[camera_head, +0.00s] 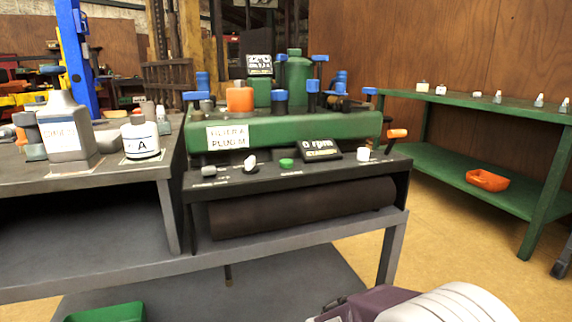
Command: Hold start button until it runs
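A green round button (287,163) sits on the dark control panel (262,178) at the front of the green machine (345,127). To its right is a tilted black display (320,150) that reads "0 rpm". To its left on the panel are a white-topped switch (250,162) and a grey knob (209,170); a white knob (363,154) stands at the right. Nothing touches the green button. Neither of my grippers shows; part of what seems to be my own arm, white and purple-grey, is at the bottom right, well below the panel.
A grey bench (110,174) at the left holds a metal jug (66,130) and a white container marked A (140,138). A green shelf table (470,170) with an orange tray (487,180) stands at the right. The floor between is clear. The space over the panel front is free.

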